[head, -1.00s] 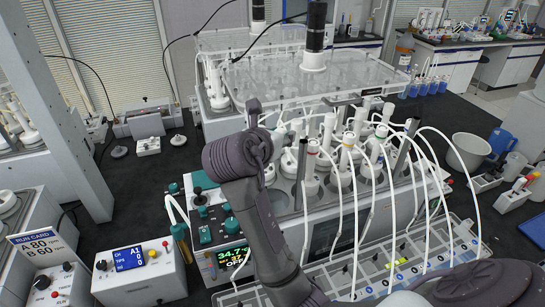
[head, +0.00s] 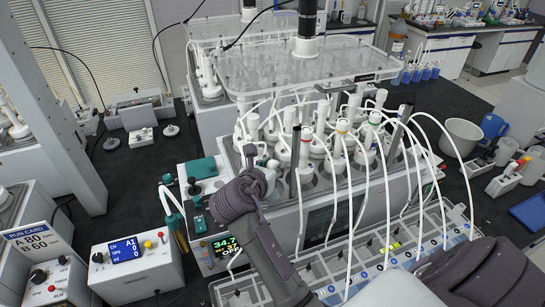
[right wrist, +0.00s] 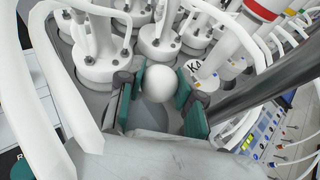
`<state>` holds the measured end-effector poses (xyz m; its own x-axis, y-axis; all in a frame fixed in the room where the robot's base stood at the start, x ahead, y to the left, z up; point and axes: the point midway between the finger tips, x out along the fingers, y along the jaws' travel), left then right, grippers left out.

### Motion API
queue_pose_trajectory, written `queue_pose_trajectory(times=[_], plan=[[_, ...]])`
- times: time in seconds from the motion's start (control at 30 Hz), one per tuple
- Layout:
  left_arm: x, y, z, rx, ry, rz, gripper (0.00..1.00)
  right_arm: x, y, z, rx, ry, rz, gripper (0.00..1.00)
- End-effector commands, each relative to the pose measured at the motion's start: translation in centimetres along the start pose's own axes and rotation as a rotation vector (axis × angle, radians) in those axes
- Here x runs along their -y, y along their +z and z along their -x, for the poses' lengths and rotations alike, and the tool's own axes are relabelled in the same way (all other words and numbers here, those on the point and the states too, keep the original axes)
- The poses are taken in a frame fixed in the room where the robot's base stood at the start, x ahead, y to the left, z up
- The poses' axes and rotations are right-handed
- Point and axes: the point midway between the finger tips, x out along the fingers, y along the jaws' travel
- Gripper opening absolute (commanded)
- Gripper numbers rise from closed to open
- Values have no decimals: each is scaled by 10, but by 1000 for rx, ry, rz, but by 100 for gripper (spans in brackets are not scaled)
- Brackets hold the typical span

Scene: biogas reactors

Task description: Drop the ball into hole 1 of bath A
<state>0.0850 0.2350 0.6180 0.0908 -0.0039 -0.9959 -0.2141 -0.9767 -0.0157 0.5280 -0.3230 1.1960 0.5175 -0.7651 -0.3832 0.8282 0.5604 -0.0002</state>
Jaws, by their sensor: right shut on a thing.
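A white ball (right wrist: 160,80) sits between the teal-padded fingers of my right gripper (right wrist: 158,98) in the right wrist view. The gripper is shut on it, over the grey top of the bath, close to white reactor bases. In the head view my right gripper (head: 256,158) is at the left front part of the middle bath (head: 318,212); the ball cannot be made out there. This bath holds several white-capped reactors with hoses. I cannot read which hole is number 1, nor a bath letter. My left gripper is not in view.
A clear plate (head: 300,68) with a black motor stands above the bath. White hoses arch over its right front to a tray (head: 410,250). A control box (head: 135,265) shows A1. A run card (head: 38,240) stands at left. A white bucket (head: 458,138) is at right.

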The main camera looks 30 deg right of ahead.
Motion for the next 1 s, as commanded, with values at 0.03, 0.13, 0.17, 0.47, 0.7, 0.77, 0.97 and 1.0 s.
queue_pose_trajectory(times=[0.03,0.13,0.17,0.47,0.7,0.77,0.97,1.0], plan=[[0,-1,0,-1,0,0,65,0,-4,-2,-1,-1,1,25],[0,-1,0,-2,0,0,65,0,-8,-4,0,-1,1,25],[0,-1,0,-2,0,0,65,0,-9,-4,0,0,1,25],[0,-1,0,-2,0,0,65,0,-10,-4,1,0,0,37],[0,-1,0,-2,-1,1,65,0,-10,-4,1,0,0,65],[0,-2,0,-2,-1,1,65,0,-10,-4,1,0,0,65],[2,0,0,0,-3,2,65,0,-8,-3,1,0,-1,65],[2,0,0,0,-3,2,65,0,-5,-2,2,0,-2,65]])
